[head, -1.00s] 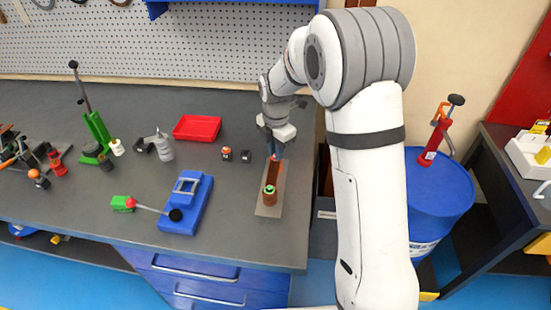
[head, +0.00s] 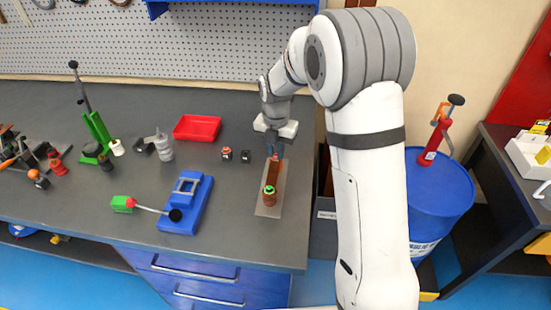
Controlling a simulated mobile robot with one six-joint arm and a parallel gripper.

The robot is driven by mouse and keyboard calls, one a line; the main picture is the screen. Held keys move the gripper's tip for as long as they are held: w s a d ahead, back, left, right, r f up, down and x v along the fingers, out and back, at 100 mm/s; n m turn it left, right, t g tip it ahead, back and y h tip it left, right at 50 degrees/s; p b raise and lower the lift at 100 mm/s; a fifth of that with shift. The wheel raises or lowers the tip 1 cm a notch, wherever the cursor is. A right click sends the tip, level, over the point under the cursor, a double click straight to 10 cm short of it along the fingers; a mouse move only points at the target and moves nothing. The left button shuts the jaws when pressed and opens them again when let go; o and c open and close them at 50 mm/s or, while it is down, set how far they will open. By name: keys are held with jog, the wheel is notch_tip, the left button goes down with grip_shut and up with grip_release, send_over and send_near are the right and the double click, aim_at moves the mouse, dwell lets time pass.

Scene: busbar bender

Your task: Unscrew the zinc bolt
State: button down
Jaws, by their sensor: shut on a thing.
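A grey base plate (head: 264,210) lies near the right end of the workbench. A copper-brown bar (head: 272,172) runs along it, with a brown cylinder with a green top (head: 269,194) upright at its near end. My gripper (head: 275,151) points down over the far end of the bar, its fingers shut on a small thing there. That is where the zinc bolt seems to be, but it is mostly hidden between the fingers and too small to make out.
A green lever tool (head: 97,135) stands farther left. The bench between the plate and blue device is clear.

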jog(key=n, duration=0.5)
jog(key=shift+n, duration=0.4)
jog(key=c, duration=1.6)
grip_release()
jog(key=shift+c, duration=0.2)
jog(key=m, duration=0.5)
jog(key=shift+m, duration=0.4)
jog(key=m, duration=0.5)
jog(key=shift+m, duration=0.4)
